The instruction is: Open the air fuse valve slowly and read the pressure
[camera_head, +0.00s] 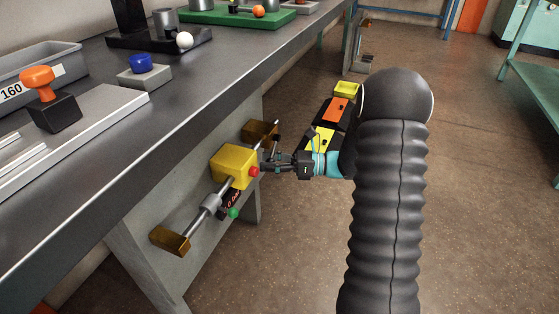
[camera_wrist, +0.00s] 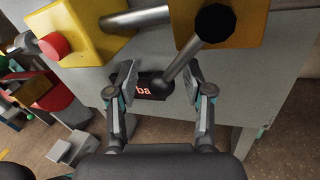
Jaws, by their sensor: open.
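A yellow valve block (camera_head: 233,167) with a red button (camera_head: 254,171) is on the bench's side, and the button also shows in the wrist view (camera_wrist: 52,46). In the wrist view, a grey lever (camera_wrist: 182,66) with a dark ball end runs down from a yellow block with a black round knob (camera_wrist: 215,23). My gripper (camera_wrist: 162,78) is open, with one finger on each side of the lever's ball end. Contact cannot be told. Behind the lever, a dark display shows red letters "ba"; its digits are hidden. In the head view, my gripper (camera_head: 272,161) is right of the valve block.
The grey bench top (camera_head: 190,85) is above. Floor to the right (camera_head: 480,190) is clear.

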